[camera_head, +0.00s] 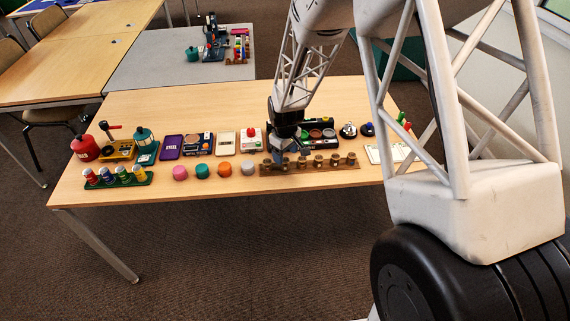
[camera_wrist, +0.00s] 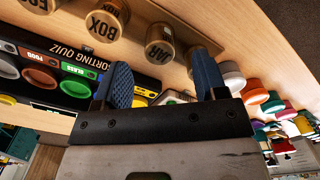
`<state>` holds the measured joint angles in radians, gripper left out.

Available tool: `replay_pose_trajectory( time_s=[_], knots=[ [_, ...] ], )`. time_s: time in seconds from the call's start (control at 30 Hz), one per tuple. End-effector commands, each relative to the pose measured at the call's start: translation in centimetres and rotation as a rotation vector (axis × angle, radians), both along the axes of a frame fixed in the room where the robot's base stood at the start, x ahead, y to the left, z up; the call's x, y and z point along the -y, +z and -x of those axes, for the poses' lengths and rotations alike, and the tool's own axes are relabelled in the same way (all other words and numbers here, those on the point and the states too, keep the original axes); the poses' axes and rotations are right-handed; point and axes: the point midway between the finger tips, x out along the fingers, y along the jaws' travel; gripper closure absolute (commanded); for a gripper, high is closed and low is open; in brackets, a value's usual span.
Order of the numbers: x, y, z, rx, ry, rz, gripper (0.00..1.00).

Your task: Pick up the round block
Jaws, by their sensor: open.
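Several round blocks stand in a row near the table's front edge: a pink block (camera_head: 181,172), a teal block (camera_head: 202,170), an orange block (camera_head: 225,169) and a pale grey block (camera_head: 248,168). Which one the task means I cannot tell. The pale grey block (camera_wrist: 231,76) and orange block (camera_wrist: 254,92) also show in the wrist view, right of the fingers. My gripper (camera_head: 283,158) is low over the left end of a wooden rack, right of the grey block. In the wrist view my gripper (camera_wrist: 164,78) has blue fingers spread apart, with nothing held between them.
The wooden rack (camera_head: 285,174) holds several brown round pieces, one labelled BOX (camera_wrist: 105,20). A dark sorting tray (camera_wrist: 60,90) with coloured cups lies behind. A green rack (camera_head: 130,181) of small jars stands far left. The table's front strip is clear.

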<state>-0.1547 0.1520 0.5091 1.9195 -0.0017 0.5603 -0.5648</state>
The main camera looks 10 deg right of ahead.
Motion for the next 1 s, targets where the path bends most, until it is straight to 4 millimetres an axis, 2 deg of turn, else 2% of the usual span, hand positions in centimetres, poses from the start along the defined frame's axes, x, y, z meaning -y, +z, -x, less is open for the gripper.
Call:
replay_pose_trajectory(
  time_s=[0.37,0.8,1.0],
  knots=[
    [0.0,-0.3,0.0,-0.001,0.000,0.001,0.34],
    [-0.1,-4.2,-0.2,-0.002,0.000,0.001,0.34],
    [-0.1,-5.2,-0.2,-0.001,0.000,0.000,0.34]
  ],
)
